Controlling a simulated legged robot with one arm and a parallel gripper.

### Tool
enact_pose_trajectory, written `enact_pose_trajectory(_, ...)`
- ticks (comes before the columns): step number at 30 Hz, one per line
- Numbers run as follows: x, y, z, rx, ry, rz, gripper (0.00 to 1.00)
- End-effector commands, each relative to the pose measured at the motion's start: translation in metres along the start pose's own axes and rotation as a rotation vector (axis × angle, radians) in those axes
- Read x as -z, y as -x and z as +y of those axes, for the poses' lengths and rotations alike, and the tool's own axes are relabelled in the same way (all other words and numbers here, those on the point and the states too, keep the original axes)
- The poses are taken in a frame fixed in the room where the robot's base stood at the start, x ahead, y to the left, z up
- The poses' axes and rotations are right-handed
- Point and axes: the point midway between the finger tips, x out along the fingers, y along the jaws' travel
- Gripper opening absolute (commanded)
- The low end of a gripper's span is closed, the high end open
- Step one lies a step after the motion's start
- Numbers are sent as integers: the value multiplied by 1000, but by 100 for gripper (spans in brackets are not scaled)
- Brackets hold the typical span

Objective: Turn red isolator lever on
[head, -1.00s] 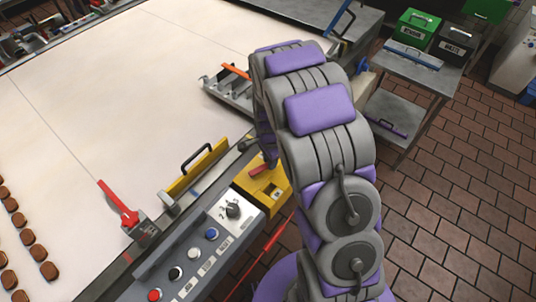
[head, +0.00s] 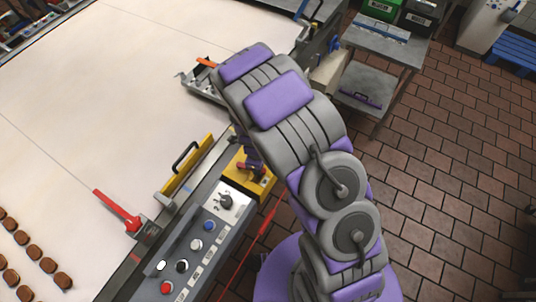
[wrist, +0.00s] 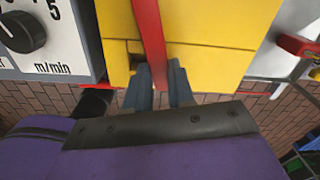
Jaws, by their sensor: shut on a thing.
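The yellow isolator box (head: 262,186) sits at the near edge of the conveyor, beyond the control panel's end; its yellow face fills the upper middle of the wrist view (wrist: 210,50). The red isolator lever (wrist: 149,30) runs down over this face in the wrist view, slightly tilted. My gripper (wrist: 161,84) is shut on the lever's lower end, one blue-grey finger on each side. In the head view my arm comes down over the box and partly hides the gripper and lever.
The grey control panel (head: 172,246) with buttons and a knob (head: 226,201) lies beside the box. A long red handle (head: 117,210) and a yellow guard (head: 187,168) stand along the belt edge. Brown biscuits lie at left. Open tiled floor (head: 440,150) is at right.

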Motion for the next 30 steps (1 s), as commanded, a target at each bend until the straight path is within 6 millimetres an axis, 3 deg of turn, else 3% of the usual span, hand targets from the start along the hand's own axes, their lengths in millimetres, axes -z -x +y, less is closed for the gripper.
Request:
enact_pose_trajectory(13, -8, 3, 17, 5, -230, -5, 0)
enact_pose_trajectory(30, -9, 1, 19, 5, -269, -6, 0)
